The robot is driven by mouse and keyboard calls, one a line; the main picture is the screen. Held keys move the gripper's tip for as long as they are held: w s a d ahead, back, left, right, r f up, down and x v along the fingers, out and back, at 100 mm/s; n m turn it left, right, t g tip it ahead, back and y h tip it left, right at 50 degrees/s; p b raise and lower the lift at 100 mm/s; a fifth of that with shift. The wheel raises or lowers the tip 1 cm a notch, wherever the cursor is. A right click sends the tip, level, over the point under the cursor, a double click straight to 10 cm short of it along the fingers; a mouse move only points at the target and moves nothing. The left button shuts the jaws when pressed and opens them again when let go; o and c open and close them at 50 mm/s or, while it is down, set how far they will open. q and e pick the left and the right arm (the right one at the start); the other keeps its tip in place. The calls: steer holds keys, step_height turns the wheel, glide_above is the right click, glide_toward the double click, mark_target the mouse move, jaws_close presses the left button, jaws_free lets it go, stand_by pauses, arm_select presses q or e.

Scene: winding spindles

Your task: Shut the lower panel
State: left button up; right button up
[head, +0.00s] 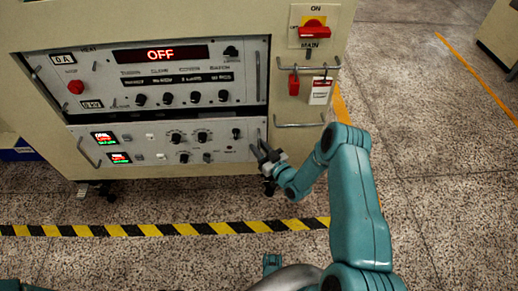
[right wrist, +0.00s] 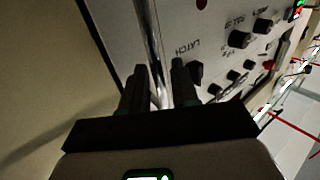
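The lower panel (head: 215,157) is a pale front with knobs and small lit displays, low on the beige cabinet. A dark gap shows along its top edge, below the upper panel. My right gripper (head: 262,150) is at the upright metal handle at the panel's right end. The printed word LATCH and a dark knob (right wrist: 195,73) are beside the fingers. My left gripper is not in view.
The upper panel (head: 100,65) has a red OFF display and a red button. A horizontal rail (head: 300,125) sticks out near my right arm. Striped floor tape (head: 150,230) crosses in front.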

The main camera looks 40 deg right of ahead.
steer(key=shift+w, duration=0.25)
steer(key=shift+c, duration=0.3)
jaws_close()
steer(key=w+b, duration=0.1)
steer(key=w+d+b, duration=0.2)
steer(key=shift+w+f, duration=0.1)
steer(key=shift+f, duration=0.15)
steer(key=shift+w+d+r+b, duration=0.1)
steer(key=shift+w+d+b, duration=0.05)
steer(key=shift+w+b, duration=0.2)
steer(key=shift+d+r, duration=0.15)
steer(key=shift+r, duration=0.15)
jaws_free()
steer(key=shift+o, duration=0.3)
steer(key=shift+f, duration=0.1)
